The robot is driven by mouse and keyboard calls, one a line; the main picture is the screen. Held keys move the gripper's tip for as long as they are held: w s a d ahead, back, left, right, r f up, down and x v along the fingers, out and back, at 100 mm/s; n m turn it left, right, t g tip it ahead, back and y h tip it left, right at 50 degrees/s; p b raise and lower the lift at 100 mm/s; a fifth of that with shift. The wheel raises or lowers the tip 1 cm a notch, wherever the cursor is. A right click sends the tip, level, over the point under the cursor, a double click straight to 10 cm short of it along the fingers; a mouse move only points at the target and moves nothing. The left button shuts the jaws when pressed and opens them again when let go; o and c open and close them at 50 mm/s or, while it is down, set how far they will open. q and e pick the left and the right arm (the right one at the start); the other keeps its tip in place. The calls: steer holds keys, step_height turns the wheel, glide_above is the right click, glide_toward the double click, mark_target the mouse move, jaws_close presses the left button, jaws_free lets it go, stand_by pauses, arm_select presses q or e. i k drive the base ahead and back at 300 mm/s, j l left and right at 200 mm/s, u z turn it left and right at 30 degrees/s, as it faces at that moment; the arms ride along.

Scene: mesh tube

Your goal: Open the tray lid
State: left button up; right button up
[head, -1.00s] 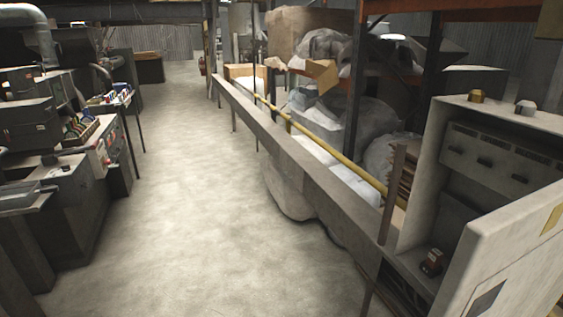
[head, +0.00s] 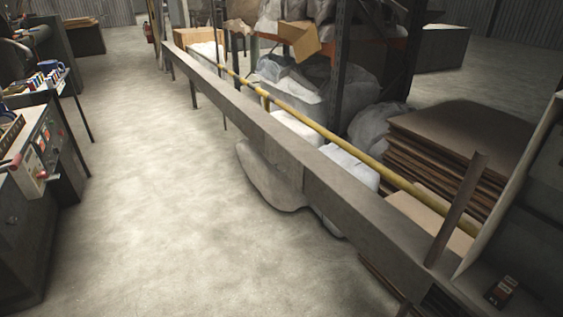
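I cannot make out a tray or a tray lid in the head view. Neither of my grippers shows. A machine with a sloped control panel (head: 42,150) and a red-tipped handle stands at the left edge. I cannot tell whether either one bears the tray.
A long grey beam (head: 255,125) runs diagonally from the far left to the near right, beside a yellow pipe (head: 345,145). Behind them are stacked brown sheets (head: 445,135), a cardboard box (head: 298,38) and pale sacks. The concrete floor (head: 150,150) between machine and beam is clear.

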mark_target(286, 164)
steer(key=i+j+z, duration=0.1)
steer(key=z, duration=0.6)
steer(key=i+j+z, duration=0.45)
steer(key=j, duration=0.2)
steer(key=j+z, duration=0.2)
steer(key=i+j+z, duration=0.2)
steer(key=j, duration=0.3)
steer(key=j+z, duration=0.25)
steer(key=j, duration=0.15)
steer(key=i, duration=0.05)
